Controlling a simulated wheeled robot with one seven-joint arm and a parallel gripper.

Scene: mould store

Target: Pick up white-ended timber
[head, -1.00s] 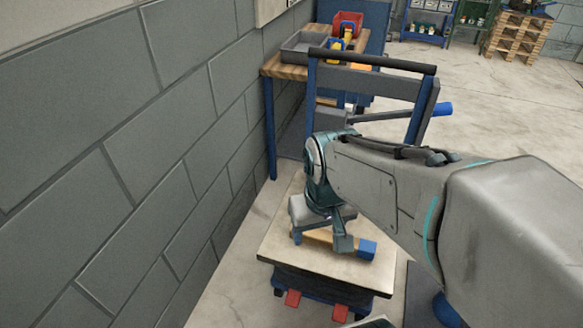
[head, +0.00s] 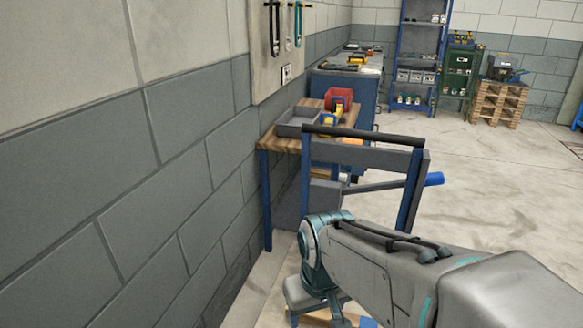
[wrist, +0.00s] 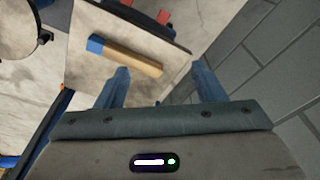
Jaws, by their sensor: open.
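A timber piece (wrist: 132,58) with one blue end lies flat on the pale top (wrist: 88,22) of a small platform in the wrist view. Its other end is plain wood; I see no white end on it. My gripper (wrist: 163,84) is open and empty, its two blue-grey fingers apart. The timber appears beyond the fingertips, mostly toward the left finger; I cannot tell the height gap. In the head view, the timber's blue end (head: 368,322) barely shows at the bottom edge, and my gripper there is mostly cut off.
A blue trolley frame with a dark handle (head: 363,134) stands just behind the platform. A block wall (head: 190,175) runs close on the left. Open floor (head: 480,190) lies right.

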